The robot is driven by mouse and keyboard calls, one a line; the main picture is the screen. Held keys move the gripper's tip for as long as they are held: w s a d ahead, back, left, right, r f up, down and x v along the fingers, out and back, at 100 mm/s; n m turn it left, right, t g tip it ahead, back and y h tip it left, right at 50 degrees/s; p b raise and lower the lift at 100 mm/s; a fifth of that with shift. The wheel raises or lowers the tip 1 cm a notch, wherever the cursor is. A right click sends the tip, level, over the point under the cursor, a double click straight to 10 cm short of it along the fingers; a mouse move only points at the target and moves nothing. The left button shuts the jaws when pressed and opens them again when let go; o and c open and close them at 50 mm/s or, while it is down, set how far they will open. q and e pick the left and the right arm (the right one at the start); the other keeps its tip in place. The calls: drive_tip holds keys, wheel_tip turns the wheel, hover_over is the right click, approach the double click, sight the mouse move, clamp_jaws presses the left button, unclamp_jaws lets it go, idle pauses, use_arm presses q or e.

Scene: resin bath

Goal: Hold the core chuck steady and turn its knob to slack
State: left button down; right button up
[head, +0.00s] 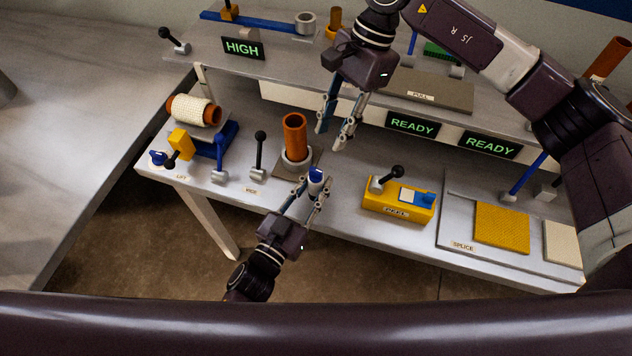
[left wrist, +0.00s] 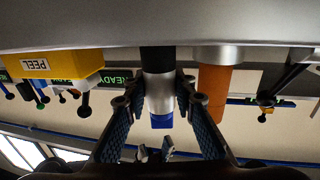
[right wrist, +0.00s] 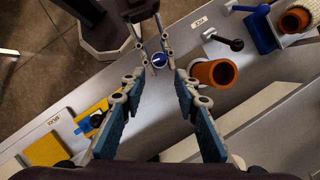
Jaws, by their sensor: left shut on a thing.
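The core chuck (left wrist: 157,92) is a small upright cylinder with a silver body and a blue knob on top; it stands near the bench's front edge. Its blue knob (head: 316,174) shows in the head view and also in the right wrist view (right wrist: 159,60). My left gripper (head: 314,188) is shut on the chuck's silver body, one finger on each side, below the knob. My right gripper (head: 332,137) is open and empty, above and behind the chuck. In the right wrist view the knob appears between its fingertips, apart from them.
An orange tube (head: 295,134) in a silver collar stands just behind the chuck. A black-knobbed lever (head: 259,153) is left of it. A yellow PEEL box (head: 397,202) is to the right. The raised shelf (head: 290,92) with READY signs (head: 413,124) lies behind my right gripper.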

drive_tip(key=shift+c, duration=0.3)
drive_tip(key=m+t, duration=0.4)
drive_tip(key=m, duration=0.9)
approach(318, 170)
drive_tip(key=shift+y, duration=0.4)
drive_tip(key=x, duration=0.9)
drive_tip(key=shift+d+f, duration=0.15)
drive_tip(key=shift+f, duration=0.05)
drive_tip(key=shift+c, duration=0.7)
clamp_jaws()
